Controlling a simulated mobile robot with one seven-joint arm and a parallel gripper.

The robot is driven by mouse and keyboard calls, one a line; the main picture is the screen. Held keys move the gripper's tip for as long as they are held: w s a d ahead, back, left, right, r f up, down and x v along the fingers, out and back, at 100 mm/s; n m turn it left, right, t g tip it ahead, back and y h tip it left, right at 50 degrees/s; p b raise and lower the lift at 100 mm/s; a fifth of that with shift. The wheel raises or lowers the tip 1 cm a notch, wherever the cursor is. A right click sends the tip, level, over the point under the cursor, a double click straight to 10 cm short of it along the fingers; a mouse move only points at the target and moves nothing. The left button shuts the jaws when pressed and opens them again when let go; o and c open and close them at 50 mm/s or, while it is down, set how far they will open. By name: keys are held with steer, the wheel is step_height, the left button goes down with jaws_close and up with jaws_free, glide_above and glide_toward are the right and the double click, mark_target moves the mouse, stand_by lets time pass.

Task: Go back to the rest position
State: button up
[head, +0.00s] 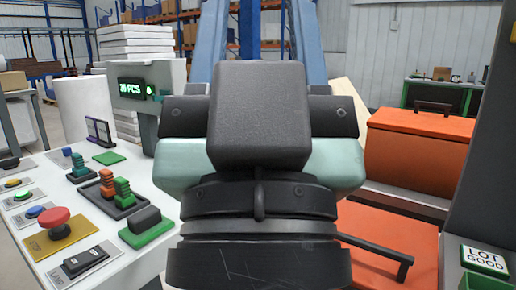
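The back of my gripper (258,115) and its wrist fill the middle of the head view. I see black rings, a pale green body and a dark grey block, with black parts at both sides. The fingertips are hidden or cannot be made out, so I cannot tell whether it is open or holds anything. The wrist stands between the white table (28,180) on the left and the orange box (425,150) on the right.
The table carries a red button (57,222), switches and small green and orange parts (122,195). A display (132,88) reads 26 PCS or similar. An orange surface with a black handle (375,255) and a LOT GOOD sign (485,260) are at right.

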step_height(320, 180, up, 28)
steer(key=p, duration=2.6)
